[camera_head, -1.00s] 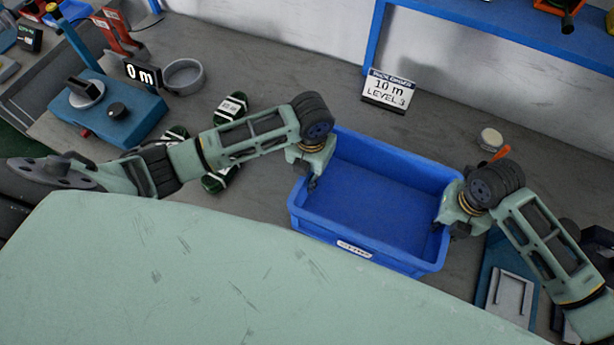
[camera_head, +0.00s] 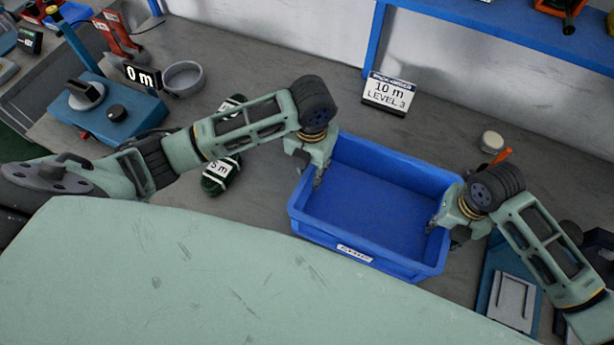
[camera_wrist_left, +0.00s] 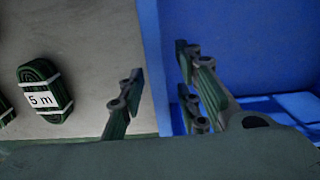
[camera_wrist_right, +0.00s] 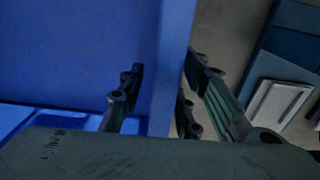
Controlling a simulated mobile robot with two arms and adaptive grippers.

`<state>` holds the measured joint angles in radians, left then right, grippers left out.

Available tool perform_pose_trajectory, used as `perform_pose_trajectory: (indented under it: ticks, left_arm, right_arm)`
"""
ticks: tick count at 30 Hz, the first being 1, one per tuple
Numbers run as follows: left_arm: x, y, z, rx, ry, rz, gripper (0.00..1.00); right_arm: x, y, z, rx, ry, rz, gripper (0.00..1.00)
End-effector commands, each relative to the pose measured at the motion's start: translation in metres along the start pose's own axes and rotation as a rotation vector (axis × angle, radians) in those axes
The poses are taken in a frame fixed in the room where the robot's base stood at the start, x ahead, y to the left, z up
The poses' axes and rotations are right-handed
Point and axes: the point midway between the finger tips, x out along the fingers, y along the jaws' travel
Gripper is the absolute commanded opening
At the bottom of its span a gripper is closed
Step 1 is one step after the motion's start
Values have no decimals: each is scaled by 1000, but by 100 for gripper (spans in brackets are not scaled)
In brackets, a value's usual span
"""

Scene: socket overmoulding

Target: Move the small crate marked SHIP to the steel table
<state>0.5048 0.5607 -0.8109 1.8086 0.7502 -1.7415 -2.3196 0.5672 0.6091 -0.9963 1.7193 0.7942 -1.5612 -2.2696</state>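The small blue crate (camera_head: 375,258) stands empty on a grey worktop. A white label (camera_head: 355,253) is on its near wall, its lettering too small to read surely. My left gripper (camera_head: 318,182) is at the crate's left wall. In the left wrist view its fingers (camera_wrist_left: 158,90) are apart, one on each side of the wall (camera_wrist_left: 152,60). My right gripper (camera_head: 440,225) is at the right wall. In the right wrist view its fingers (camera_wrist_right: 162,85) are also apart, astride the wall (camera_wrist_right: 172,60). I cannot pick out a separate steel table.
Green cable coils (camera_head: 220,177) lie left of the crate, partly under my left arm. A sign reading 10 m LEVEL 3 (camera_head: 389,93) stands behind it. A blue fixture (camera_head: 497,285) and a small round tin (camera_head: 491,141) are to the right. A blue shelf (camera_head: 480,35) is behind.

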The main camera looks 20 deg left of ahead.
Motion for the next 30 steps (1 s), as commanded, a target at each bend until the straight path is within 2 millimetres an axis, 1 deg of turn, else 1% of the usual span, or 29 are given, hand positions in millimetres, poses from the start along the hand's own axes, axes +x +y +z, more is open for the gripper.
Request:
perform_pose_trajectory:
  ticks: [1, 3, 7, 12, 16, 20, 24, 30]
  left_arm:
    - [-13, 1, 1, 1, -6, 2, 31]
    - [-28, 0, 2, 1, -6, 1, 31]
    - [-50, 0, 1, 1, -4, 0, 31]
    - [-66, 0, 0, 0, -1, 1, 31]
    - [-70, 1, 0, -1, 1, 2, 31]
    - [-70, 1, 0, -1, 1, 2, 31]
    - [-70, 0, 0, -1, 1, 1, 31]
    - [-69, 0, 0, 0, 1, 1, 31]
  right_arm:
    - [0, 0, 0, 0, 0, 0, 31]
    - [0, 0, 0, 0, 0, 0, 31]
    - [0, 0, 0, 0, 0, 0, 31]
    - [0, 0, 0, 0, 0, 0, 31]
    - [-8, 0, 1, 1, -1, 0, 31]
    - [-30, 0, 2, -1, -5, 0, 31]
    - [-61, 0, 2, -2, -6, 0, 31]
    - [-99, 0, 1, -1, -5, 0, 31]
